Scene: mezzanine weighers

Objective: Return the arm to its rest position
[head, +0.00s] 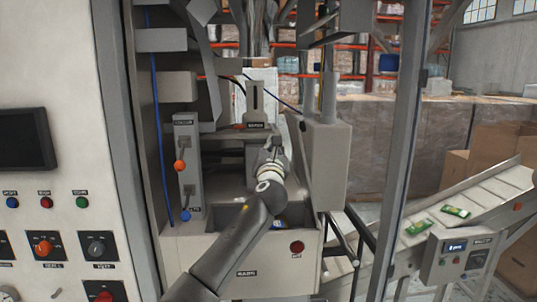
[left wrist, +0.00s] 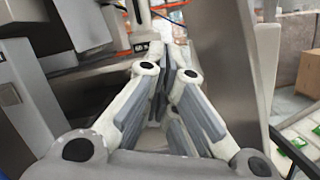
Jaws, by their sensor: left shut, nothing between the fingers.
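My left arm reaches up from the bottom of the head view into the open machine bay. Its gripper (head: 270,150) is over the grey bin-like housing (head: 190,248), in front of the machine's back parts. In the left wrist view the fingers (left wrist: 176,80) come together at their tips and hold nothing. The grey column on the right of the bay stands close to the gripper. My right gripper is in neither view.
A grey box (head: 328,165) hangs right of the gripper, and a panel with an orange knob (head: 187,165) stands to its left. A frame post (head: 405,140) bounds the bay. A conveyor (head: 470,205) with green packets lies right. A control cabinet (head: 50,90) stands left.

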